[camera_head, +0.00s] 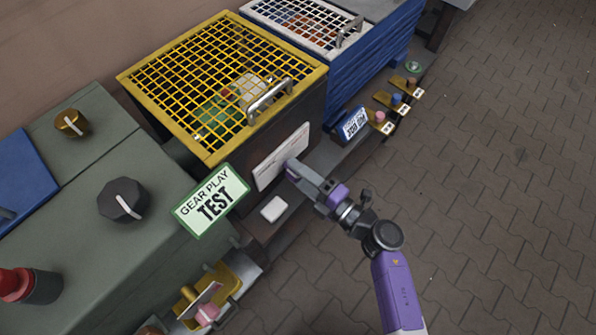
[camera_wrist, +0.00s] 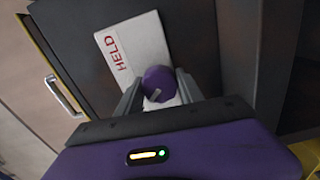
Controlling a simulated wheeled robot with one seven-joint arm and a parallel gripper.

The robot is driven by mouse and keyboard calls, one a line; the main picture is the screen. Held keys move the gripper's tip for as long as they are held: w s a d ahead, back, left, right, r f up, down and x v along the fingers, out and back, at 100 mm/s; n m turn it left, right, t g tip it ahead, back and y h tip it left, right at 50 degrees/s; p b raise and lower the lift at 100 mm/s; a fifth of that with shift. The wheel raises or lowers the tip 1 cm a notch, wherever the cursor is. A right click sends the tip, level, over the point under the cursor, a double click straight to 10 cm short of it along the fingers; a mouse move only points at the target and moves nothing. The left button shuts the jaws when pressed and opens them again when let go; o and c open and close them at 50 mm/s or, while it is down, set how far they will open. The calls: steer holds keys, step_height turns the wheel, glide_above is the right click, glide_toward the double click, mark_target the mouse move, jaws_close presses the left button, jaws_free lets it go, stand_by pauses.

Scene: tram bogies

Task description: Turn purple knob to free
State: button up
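The purple knob (camera_wrist: 158,82) sits on a white plate (camera_wrist: 125,50) with the red word HELD on its left part. A pale pointer line on the knob slants toward the lower left in the wrist view. My gripper (camera_wrist: 159,80) has one finger on each side of the knob, with little or no gap. I cannot tell whether the fingers press on it. In the head view my gripper (camera_head: 291,170) reaches the white plate (camera_head: 276,160) on the dark front of the yellow-grilled box, and the knob is mostly hidden there. Any other word on the plate is hidden.
The yellow grille (camera_head: 215,80) with a metal handle tops the box. A green-edged GEAR PLAY TEST sign (camera_head: 210,200) stands to the left. A grey cabinet with a black knob (camera_head: 121,200) is further left. A blue box (camera_head: 350,75) stands behind. The paved floor at right is clear.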

steer(key=o, duration=0.3)
steer(key=shift+d, duration=0.1)
steer(key=v, duration=0.7)
steer(key=shift+s+d, duration=0.25)
stand_by(0.3)
